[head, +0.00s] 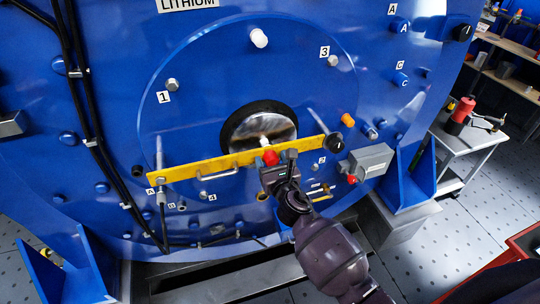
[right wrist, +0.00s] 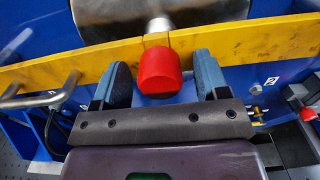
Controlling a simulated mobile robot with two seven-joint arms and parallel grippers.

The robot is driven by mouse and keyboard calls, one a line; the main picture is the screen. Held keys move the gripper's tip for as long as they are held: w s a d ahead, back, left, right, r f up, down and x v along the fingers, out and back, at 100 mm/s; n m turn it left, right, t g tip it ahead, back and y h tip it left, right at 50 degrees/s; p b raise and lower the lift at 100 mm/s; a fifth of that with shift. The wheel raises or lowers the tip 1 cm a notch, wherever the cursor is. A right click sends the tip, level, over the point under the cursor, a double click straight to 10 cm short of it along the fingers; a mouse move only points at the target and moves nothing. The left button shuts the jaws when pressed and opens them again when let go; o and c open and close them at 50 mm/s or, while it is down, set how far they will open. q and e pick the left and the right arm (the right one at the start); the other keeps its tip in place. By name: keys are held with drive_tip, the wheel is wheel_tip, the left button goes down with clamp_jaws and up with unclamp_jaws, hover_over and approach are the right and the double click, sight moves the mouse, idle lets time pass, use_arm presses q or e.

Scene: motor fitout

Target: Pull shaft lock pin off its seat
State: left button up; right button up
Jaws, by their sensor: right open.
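The shaft lock pin has a red cap (head: 270,158) and sits at the yellow bar (head: 190,168) in front of the round metal shaft end (head: 262,131). In the right wrist view the red cap (right wrist: 159,74) stands out from the bar on a short metal stem. My right gripper (head: 274,162) is open, with one blue-padded finger (right wrist: 116,84) on each side of the cap. A gap shows between each finger and the cap. The pin's far end is hidden behind the bar. My left gripper is not in view.
The bar carries a metal handle (head: 216,174) left of the pin. A grey box (head: 370,161) with a red knob (head: 352,179) juts out at the right. Black cables (head: 80,100) run down the left. A cart (head: 468,145) stands at the far right.

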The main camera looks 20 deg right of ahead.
drive_tip(key=c, duration=1.2)
drive_tip(key=shift+s, duration=1.3)
drive_tip(key=shift+s+d+p, duration=0.1)
drive_tip(key=shift+s+p, duration=0.2)
drive_tip(key=shift+s, duration=1.25)
drive_tip(key=shift+s, duration=0.1)
drive_tip(key=shift+s, duration=0.25)
